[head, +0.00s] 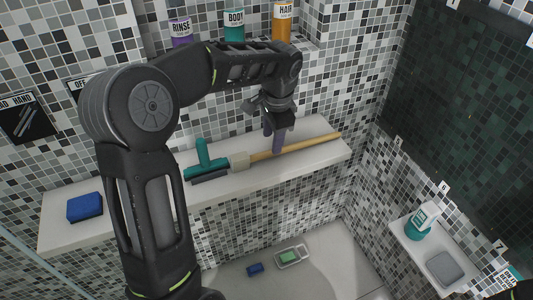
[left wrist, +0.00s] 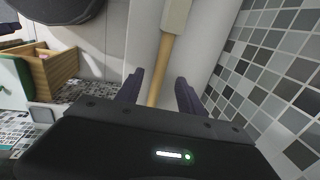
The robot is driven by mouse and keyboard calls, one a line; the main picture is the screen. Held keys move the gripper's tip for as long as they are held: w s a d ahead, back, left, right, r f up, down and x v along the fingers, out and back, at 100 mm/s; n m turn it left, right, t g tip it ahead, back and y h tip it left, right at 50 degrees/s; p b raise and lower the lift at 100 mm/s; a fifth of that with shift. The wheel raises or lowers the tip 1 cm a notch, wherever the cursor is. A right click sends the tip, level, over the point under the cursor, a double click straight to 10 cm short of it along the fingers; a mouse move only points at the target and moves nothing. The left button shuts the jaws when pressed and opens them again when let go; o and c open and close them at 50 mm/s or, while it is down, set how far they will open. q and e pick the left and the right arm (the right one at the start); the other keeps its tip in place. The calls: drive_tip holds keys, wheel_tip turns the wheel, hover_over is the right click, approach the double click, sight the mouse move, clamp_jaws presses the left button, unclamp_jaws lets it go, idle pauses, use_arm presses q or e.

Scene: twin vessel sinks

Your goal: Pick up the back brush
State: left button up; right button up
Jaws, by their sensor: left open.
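The back brush lies on the pale ledge (head: 120,212), with its cream head (head: 239,160) at the left and its long wooden handle (head: 305,144) running right. My left gripper (head: 274,135) is open above the handle, pointing down. In the left wrist view the handle (left wrist: 163,70) passes between the two spread purple fingers (left wrist: 160,92), and the cream head (left wrist: 176,14) is at the top. I cannot tell whether the fingers touch the handle. The right gripper is not clearly visible.
A teal squeegee (head: 204,162) lies left of the brush head. A blue sponge (head: 85,207) sits at the ledge's left end. Bottles (head: 234,26) stand on a shelf above. A teal pump bottle (head: 419,224) stands on a lower right shelf. A soap dish (head: 292,256) is on the floor.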

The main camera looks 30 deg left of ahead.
sight(289, 148)
use_arm(q)
drive_tip(key=shift+f, duration=0.35)
drive_tip(key=shift+w+a+f+p, duration=0.1)
drive_tip(key=shift+a+f+p, duration=0.1)
drive_tip(key=shift+f, duration=0.65)
drive_tip(key=shift+w+a+f+p, duration=0.1)
drive_tip(key=shift+w+f+p, duration=0.05)
drive_tip(key=shift+f, duration=0.7)
drive_tip(key=shift+w+a+f+p, duration=0.1)
drive_tip(key=shift+f+p, duration=0.1)
drive_tip(key=shift+f, duration=0.65)
clamp_jaws()
